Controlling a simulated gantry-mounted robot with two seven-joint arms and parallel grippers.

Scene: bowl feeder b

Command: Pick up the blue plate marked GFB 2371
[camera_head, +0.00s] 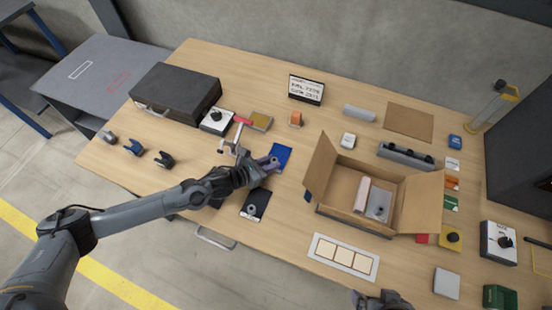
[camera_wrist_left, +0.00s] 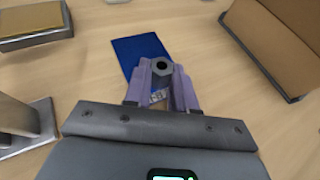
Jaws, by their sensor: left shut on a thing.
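A blue plate (camera_head: 281,154) lies near the table's left-middle, under my left gripper (camera_head: 268,163). In the left wrist view the blue plate (camera_wrist_left: 138,52) shows behind the purple fingers of my left gripper (camera_wrist_left: 162,75). These fingers are shut on a grey hexagonal knob with a dark hole, which seems to stand on the plate. I cannot tell whether the plate touches the table. My right gripper (camera_head: 382,300) shows only in part at the bottom edge, and its jaws are unclear.
A dark plate (camera_head: 247,212) with a grey ring lies just nearer. An open cardboard box (camera_head: 335,185) stands to the right. A dark case (camera_head: 175,92) and a black-knobbed box (camera_head: 216,121) are to the left. A white framed strip (camera_head: 343,257) lies in front.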

